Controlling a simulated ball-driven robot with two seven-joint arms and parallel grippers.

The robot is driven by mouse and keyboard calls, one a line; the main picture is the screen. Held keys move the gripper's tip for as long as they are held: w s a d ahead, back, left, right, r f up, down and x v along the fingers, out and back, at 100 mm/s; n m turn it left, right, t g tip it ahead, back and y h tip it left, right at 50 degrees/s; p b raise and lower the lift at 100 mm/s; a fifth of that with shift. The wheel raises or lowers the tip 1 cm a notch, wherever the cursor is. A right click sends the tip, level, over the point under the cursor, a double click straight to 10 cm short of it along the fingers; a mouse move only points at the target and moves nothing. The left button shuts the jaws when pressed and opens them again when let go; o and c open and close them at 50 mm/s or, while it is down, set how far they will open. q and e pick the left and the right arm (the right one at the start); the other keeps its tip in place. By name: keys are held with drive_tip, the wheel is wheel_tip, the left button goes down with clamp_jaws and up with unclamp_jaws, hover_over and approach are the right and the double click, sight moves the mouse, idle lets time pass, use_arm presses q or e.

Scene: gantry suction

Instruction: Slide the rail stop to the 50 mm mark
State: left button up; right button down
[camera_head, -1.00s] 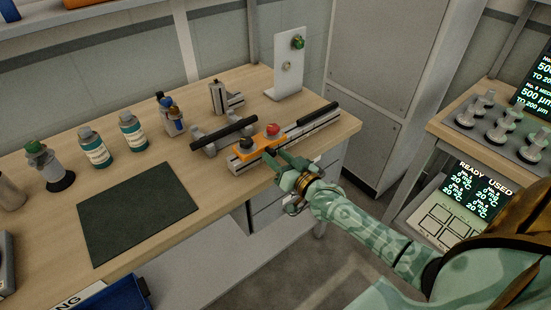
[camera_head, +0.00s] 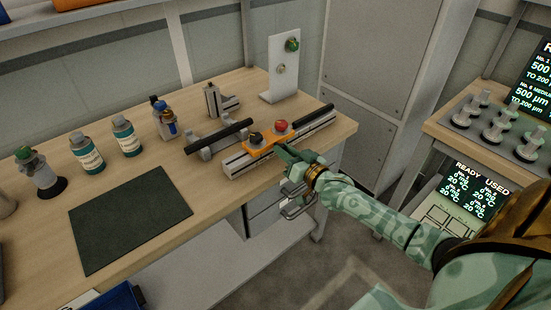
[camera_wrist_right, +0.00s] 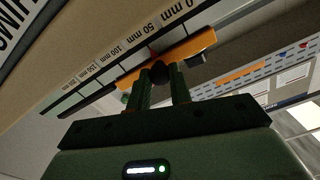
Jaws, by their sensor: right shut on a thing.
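The orange rail stop (camera_head: 262,146) sits on the pale slotted rail (camera_head: 235,168) at the bench's front edge, with a black knob (camera_head: 256,137) and a red knob (camera_head: 281,126) on top. My right gripper (camera_head: 285,152) reaches it from the front. In the right wrist view the right gripper (camera_wrist_right: 160,76) is shut on a dark round part of the orange stop (camera_wrist_right: 200,43). The printed scale (camera_wrist_right: 130,46) there reads 0, 50, 100 mm and up; the stop lies alongside its low end. The gripper partly hides the stop's exact reading. My left gripper is out of view.
A black bar on grey supports (camera_head: 220,137) stands close behind the rail. An upright white plate (camera_head: 284,70) with a green knob is at the back. Bottles (camera_head: 88,155) and a dark mat (camera_head: 135,220) are to the left. Open floor lies in front.

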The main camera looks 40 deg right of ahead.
drive_tip(key=c, duration=1.3)
unclamp_jaws()
drive_tip(key=shift+o, duration=0.2)
drive_tip(key=s+d+p, duration=0.1)
drive_tip(key=s+p, duration=0.2)
drive_tip(key=s, duration=1.3)
drive_tip(key=shift+s+d+p, duration=0.15)
drive_tip(key=shift+d+p, duration=0.05)
drive_tip(key=shift+p, duration=0.2)
drive_tip(key=shift+f, duration=0.1)
